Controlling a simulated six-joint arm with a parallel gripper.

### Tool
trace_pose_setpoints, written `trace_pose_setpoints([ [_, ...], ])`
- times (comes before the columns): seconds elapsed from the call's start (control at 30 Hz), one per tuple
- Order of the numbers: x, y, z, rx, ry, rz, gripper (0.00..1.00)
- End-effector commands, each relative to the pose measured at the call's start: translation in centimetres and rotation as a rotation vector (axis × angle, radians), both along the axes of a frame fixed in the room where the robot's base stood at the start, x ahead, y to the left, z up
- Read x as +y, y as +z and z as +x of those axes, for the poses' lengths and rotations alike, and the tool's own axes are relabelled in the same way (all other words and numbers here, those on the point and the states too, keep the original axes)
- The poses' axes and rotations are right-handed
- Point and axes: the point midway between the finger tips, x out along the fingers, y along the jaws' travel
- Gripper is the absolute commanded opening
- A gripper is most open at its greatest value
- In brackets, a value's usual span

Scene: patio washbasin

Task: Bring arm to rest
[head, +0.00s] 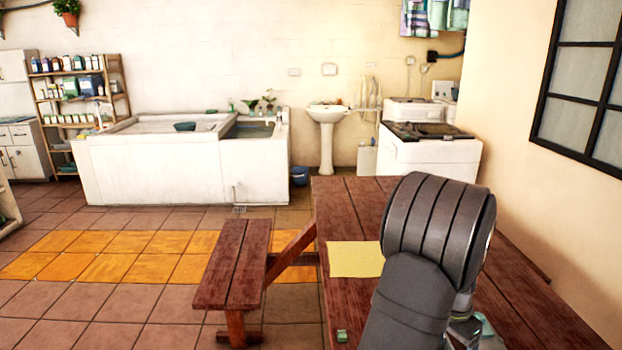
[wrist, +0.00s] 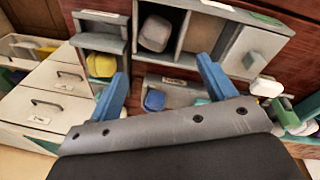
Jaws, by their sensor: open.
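My gripper (wrist: 163,82) shows in the wrist view with its two blue fingers spread apart and nothing between them that it grips. It is above a grey compartment organizer (wrist: 128,40). A yellow item (wrist: 101,64) sits in a left compartment, a grey rounded item (wrist: 155,32) in an upper middle one, and a blue item (wrist: 154,100) lies lower, between the fingers in the picture. In the head view my dark arm is bent over the wooden table (head: 350,215), and its links hide most of the gripper and the organizer.
White drawers (wrist: 45,88) stand left in the wrist view; small coloured items (wrist: 275,95) lie right. In the head view a yellow sheet (head: 355,260) and a small green block (head: 341,336) lie on the table. A bench (head: 236,262) stands left; a wall with a window (head: 580,80) is right.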

Motion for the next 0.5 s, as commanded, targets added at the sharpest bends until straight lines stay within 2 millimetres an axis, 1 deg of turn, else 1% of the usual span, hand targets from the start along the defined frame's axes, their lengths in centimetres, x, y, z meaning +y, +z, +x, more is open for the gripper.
trace_pose_setpoints([
  [0.03, 0.8, -0.1, 0.8, 0.0, 0.029, 0.001, 0.76],
  [0.1, 1.8, -0.3, 1.7, 0.001, 0.067, 0.001, 0.76],
  [0.23, 3.4, -0.5, 3.1, 0.001, 0.129, 0.001, 0.76],
  [0.4, 4.9, -0.7, 4.3, 0.0, 0.182, 0.001, 0.76],
  [0.5, 5.3, -0.7, 4.6, 0.0, 0.197, 0.001, 0.76],
])
